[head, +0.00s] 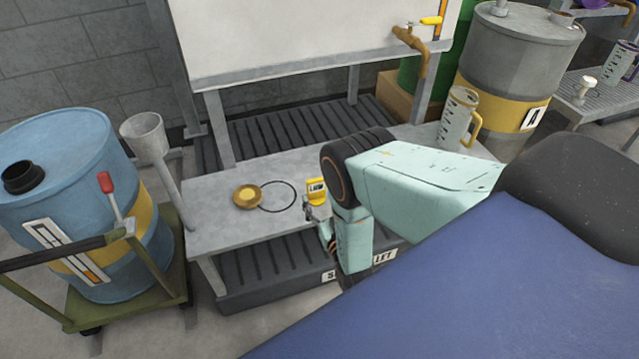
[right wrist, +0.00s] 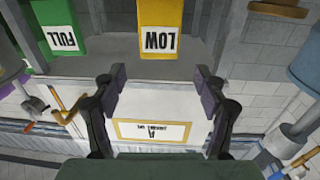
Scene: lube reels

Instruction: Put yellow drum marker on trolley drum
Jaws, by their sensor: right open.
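The yellow drum marker (head: 317,188), labelled LOW, stands on the grey bench just left of my right arm. It also shows upside down at the top of the right wrist view (right wrist: 161,30). My right gripper (head: 322,222) is low beside the marker, partly hidden by its own wrist. In the right wrist view its fingers (right wrist: 163,88) are apart with nothing held between them, and the marker appears beyond the gap. The trolley drum (head: 62,165) is blue with a yellow band and stands on a green trolley (head: 125,285) at the left. My left gripper is out of view.
A green marker labelled FULL (right wrist: 56,32) is beside the yellow one. The bench (head: 215,220) also bears a yellow disc (head: 247,196), a thin black ring (head: 278,184) and a jug (head: 458,118). A funnel (head: 146,135) and red-handled lever (head: 106,184) are near the trolley drum.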

